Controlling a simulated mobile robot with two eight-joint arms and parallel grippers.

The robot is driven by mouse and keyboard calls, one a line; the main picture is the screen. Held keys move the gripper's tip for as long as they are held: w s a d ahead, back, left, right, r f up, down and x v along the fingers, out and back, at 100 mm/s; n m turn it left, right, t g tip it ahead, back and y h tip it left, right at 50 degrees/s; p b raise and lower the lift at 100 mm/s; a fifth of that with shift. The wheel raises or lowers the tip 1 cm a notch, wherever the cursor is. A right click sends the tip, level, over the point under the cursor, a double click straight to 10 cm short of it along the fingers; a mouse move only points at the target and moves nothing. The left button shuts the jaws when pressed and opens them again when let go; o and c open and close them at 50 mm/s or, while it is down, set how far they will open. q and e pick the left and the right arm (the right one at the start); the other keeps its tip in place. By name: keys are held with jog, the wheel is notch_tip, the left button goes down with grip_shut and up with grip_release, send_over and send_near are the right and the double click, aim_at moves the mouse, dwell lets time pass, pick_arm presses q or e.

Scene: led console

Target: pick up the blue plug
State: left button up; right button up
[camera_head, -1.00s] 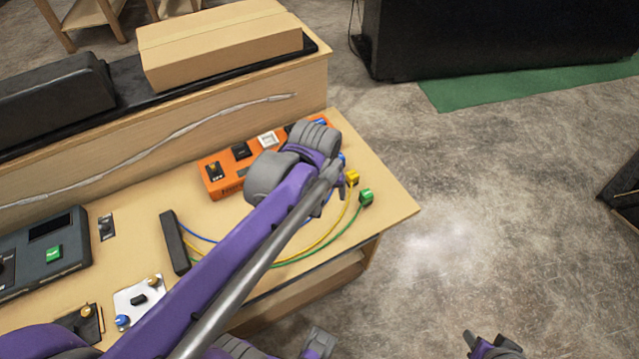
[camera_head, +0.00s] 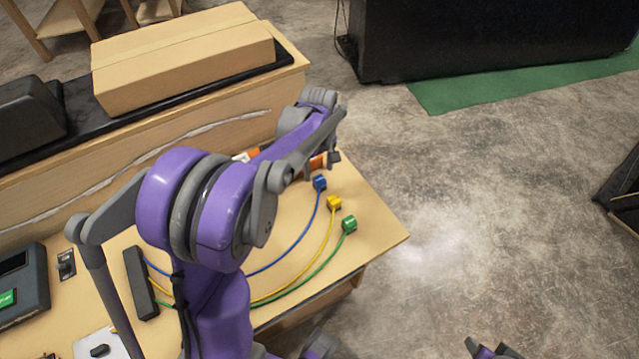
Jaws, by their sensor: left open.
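The blue plug (camera_head: 320,184) stands on the wooden bench top (camera_head: 372,236) near its right end, at the end of a blue cable. It shows clear of my arm. My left gripper (camera_head: 334,158) is just behind and above the blue plug, apart from it, open and apparently empty; its fingers are small and partly hidden by my arm. My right gripper (camera_head: 492,350) shows only in part at the bottom edge, over the floor, and its jaws are unclear.
A yellow plug (camera_head: 334,203) and a green plug (camera_head: 349,224) stand close to the blue one. Their cables run to a dark block (camera_head: 140,283). A cardboard box (camera_head: 185,60) sits on the raised shelf.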

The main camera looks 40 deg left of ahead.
aim_at(320, 179)
pick_arm(q)
jog(key=f, duration=0.4)
jog(key=shift+s+d+f, duration=0.15)
jog(key=shift+d+f, duration=0.15)
jog(key=shift+f, duration=0.1)
grip_shut()
